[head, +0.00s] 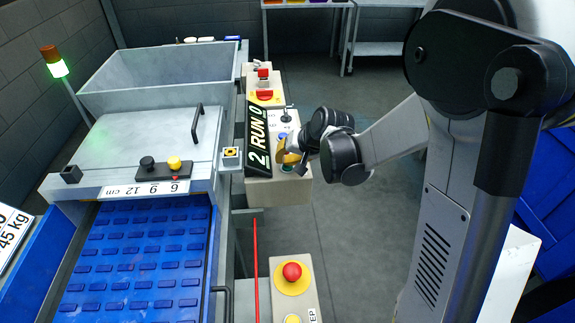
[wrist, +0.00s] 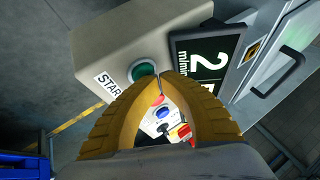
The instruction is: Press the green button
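The green button (wrist: 144,70) sits in a round bezel on the beige control box (wrist: 125,45), beside a white START label (wrist: 107,84). In the head view a small part of the green button (head: 287,168) shows just under my gripper (head: 284,157). In the wrist view the yellow fingers of my gripper (wrist: 160,76) arch inward and their tips meet, with nothing held between them. The tips appear right by the button's lower right edge and cover a little of it. I cannot tell whether they touch it.
A black RUN display (head: 258,138) stands left of my gripper. A second red stop button (head: 292,271) is nearer. Floor to the right is clear.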

